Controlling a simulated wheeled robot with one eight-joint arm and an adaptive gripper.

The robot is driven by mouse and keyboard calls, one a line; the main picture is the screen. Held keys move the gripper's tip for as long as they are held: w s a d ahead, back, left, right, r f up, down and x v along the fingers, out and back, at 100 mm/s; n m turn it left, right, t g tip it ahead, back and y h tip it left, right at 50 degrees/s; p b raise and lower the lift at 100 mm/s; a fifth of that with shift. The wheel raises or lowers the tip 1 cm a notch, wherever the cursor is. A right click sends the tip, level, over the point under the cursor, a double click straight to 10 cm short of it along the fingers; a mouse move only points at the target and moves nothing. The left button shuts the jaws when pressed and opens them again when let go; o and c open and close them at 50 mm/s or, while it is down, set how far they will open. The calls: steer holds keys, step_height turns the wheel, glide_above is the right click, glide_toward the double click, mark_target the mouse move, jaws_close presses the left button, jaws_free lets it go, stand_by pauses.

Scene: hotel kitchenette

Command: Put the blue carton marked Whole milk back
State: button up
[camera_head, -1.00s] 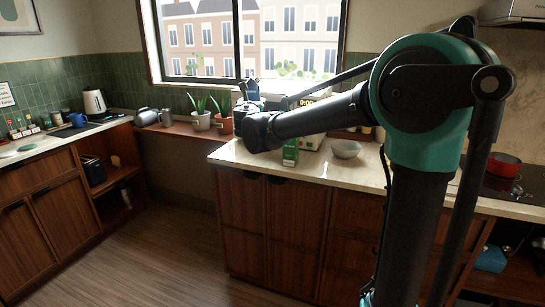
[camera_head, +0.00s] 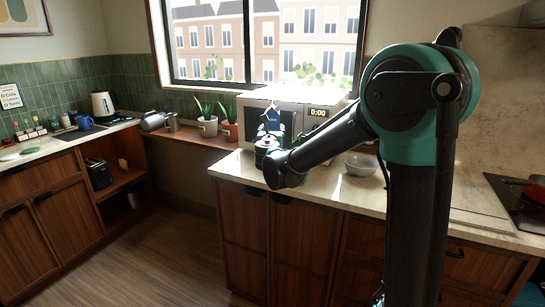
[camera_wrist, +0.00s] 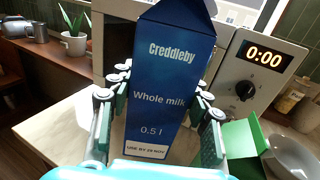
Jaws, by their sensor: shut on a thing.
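The blue carton (camera_wrist: 168,85) marked Whole milk stands upright in my gripper (camera_wrist: 162,100) in the wrist view, with a finger on each side. My gripper is shut on it. In the head view the blue carton (camera_head: 271,119) shows small above my gripper (camera_head: 270,147), in front of the microwave (camera_head: 318,99). Its lower part is hidden by my gripper. I cannot tell whether its base touches the counter.
A green carton (camera_wrist: 243,148) and a grey bowl (camera_wrist: 293,157) are close on the right. The bowl also shows in the head view (camera_head: 362,163). Potted plants (camera_head: 207,120) stand on the sill ledge at left. A red pan (camera_head: 535,187) is on the hob.

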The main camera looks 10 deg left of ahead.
step_height(320, 180, down, 10)
steer(key=shift+f, duration=0.2)
stand_by(0.4)
steer(key=o, duration=1.5)
steer(key=shift+f, duration=0.1)
steer(key=shift+s+d, duration=0.15)
steer(key=shift+s, duration=2.9)
steer(key=shift+s+d, duration=0.15)
steer(key=shift+s, duration=2.85)
